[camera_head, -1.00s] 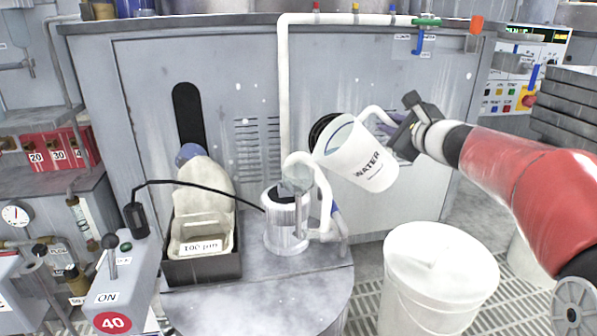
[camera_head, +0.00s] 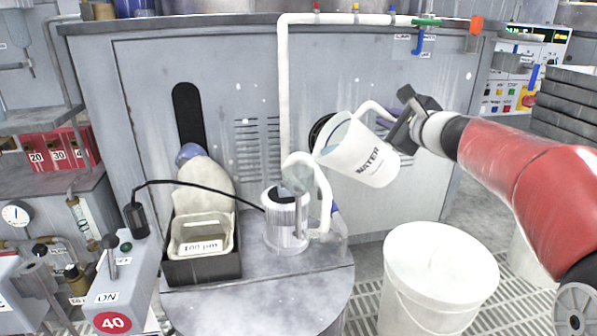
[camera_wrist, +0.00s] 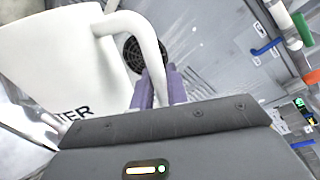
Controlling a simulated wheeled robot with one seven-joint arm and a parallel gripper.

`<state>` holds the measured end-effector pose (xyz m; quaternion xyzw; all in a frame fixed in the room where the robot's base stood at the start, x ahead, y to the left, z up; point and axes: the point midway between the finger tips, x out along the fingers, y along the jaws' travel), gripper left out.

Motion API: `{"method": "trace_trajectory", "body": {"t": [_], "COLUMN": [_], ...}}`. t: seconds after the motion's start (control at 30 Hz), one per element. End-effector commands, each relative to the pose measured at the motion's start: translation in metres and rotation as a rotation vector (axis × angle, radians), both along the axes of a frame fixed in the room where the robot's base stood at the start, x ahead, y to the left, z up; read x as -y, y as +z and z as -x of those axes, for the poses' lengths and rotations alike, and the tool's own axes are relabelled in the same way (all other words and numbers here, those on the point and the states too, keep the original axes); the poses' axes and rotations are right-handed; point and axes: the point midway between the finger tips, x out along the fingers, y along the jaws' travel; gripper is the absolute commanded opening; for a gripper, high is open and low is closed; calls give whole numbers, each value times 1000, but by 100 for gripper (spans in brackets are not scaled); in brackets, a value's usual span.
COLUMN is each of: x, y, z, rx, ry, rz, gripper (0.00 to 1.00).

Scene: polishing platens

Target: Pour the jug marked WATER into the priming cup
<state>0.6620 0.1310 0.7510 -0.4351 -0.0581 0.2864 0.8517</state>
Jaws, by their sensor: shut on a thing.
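The white jug marked WATER (camera_head: 360,157) hangs in the air right of the white pipe, tilted with its mouth to the upper left. A bluish surface shows inside its mouth. My gripper (camera_head: 399,132) is shut on the jug's handle at its right side; the wrist view shows the purple finger pads (camera_wrist: 165,88) at the white handle (camera_wrist: 150,45). A small translucent, cup-like piece (camera_head: 297,178) above the ribbed metal cylinder (camera_head: 287,224) may be the priming cup. The jug's mouth is above and right of it, apart from it. I see no stream.
A white bucket (camera_head: 440,238) stands at the lower right, below the jug. A curved white pipe (camera_head: 325,190) rises beside the cylinder. A dark box (camera_head: 202,268) with a 100 µm tray stands to the left. Grey machine panels close off the back.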

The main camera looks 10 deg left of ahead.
Motion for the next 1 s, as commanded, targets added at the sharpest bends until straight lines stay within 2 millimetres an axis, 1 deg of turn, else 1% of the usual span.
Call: {"method": "trace_trajectory", "body": {"t": [0.03, 1.0], "x": [0, -5], "y": [3, 13], "z": [1, 3], "rx": [5, 30], "ry": [0, 0], "rz": [0, 53], "gripper": [0, 0]}}
